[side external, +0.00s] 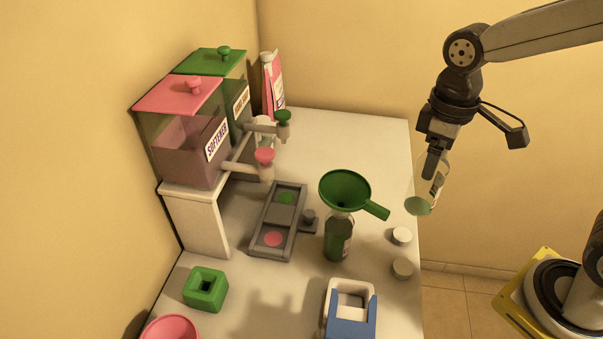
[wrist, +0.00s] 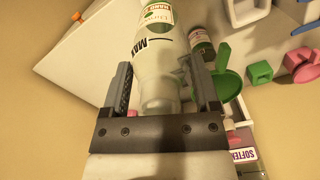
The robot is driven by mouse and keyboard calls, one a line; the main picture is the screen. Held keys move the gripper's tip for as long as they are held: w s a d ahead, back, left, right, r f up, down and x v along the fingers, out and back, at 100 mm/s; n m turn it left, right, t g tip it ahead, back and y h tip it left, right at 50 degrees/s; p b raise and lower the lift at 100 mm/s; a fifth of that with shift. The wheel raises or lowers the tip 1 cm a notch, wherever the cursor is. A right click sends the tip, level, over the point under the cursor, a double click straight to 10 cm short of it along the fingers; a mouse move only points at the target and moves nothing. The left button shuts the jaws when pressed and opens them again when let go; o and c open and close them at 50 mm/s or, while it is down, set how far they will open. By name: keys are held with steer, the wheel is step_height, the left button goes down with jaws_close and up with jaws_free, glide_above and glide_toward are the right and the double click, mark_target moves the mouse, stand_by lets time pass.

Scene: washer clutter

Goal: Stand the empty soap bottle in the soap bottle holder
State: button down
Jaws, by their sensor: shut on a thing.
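My gripper (side external: 432,165) is shut on a clear, empty-looking bottle (side external: 431,187) with a greenish lower end. It holds the bottle in the air at the table's right edge, slightly tilted. In the wrist view the bottle (wrist: 158,75) lies between the two fingers, its label partly readable. A green block with a square opening (side external: 205,289) stands at the table's front left; it also shows in the wrist view (wrist: 259,73). No label shows whether this block is the soap bottle holder. My gripper is well to its right and above.
A second bottle (side external: 338,240) carries a green funnel (side external: 345,187) mid-table. A grey tray (side external: 262,245), blue-and-white holder (side external: 350,320), pink bowl (side external: 170,328) and two white caps (side external: 402,235) surround it. Softener dispensers (side external: 190,140) stand at back left.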

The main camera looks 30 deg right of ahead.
step_height(320, 180, up, 11)
steer(key=s+a+n, duration=0.2)
steer(key=a, duration=0.7)
steer(key=s+a+n, duration=0.2)
steer(key=a, duration=0.7)
step_height(320, 180, down, 24)
steer(key=shift+r, duration=0.25)
stand_by(0.8)
steer(key=shift+w+f, duration=0.1)
jaws_free()
steer(key=shift+a, duration=0.1)
step_height(320, 180, up, 12)
stand_by(0.9)
